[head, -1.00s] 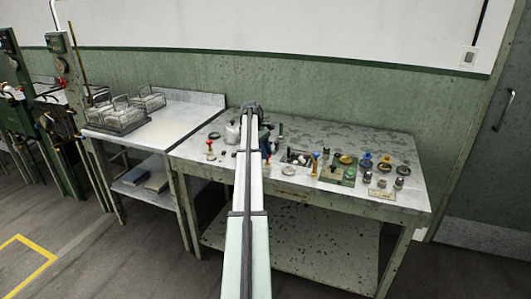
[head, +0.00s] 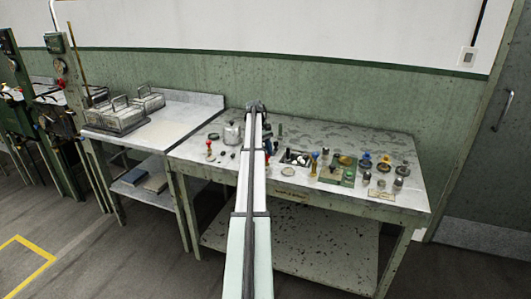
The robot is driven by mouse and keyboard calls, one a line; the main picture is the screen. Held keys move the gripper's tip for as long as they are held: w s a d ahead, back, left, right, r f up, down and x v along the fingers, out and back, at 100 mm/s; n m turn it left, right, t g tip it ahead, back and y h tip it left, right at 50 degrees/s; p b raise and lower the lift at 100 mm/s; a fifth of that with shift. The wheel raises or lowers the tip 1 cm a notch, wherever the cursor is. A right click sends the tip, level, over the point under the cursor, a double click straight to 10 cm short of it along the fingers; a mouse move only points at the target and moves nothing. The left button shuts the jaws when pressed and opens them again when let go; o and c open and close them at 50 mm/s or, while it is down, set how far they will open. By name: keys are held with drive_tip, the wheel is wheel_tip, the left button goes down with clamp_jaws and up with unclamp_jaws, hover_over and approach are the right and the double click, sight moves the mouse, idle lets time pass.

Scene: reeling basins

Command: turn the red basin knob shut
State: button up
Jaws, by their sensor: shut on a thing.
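My arm reaches from the bottom of the head view to above the middle of the speckled grey bench (head: 365,140). Its own links cover the part of the bench below it, and the fingertips of my gripper are hidden. A small red part (head: 267,155) shows just right of the arm, below a dark shape; I cannot tell whether it is the basin knob or whether anything touches it. A red-topped piece (head: 209,145) stands upright left of the arm, apart from it. A dark recess with white pieces (head: 297,158) lies right of the arm.
The bench's back strip is mostly clear.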

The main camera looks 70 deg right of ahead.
drive_tip(key=o, duration=1)
drive_tip(key=shift+o, duration=0.2)
drive_tip(key=w+d+r, duration=0.2)
drive_tip(key=w+d, duration=0.1)
drive_tip(key=w, duration=0.3)
drive_tip(key=w+d+r, duration=0.2)
drive_tip(key=w+d, duration=0.2)
drive_tip(key=w, duration=0.2)
drive_tip(key=shift+r, duration=0.25)
drive_tip(key=shift+s, duration=0.1)
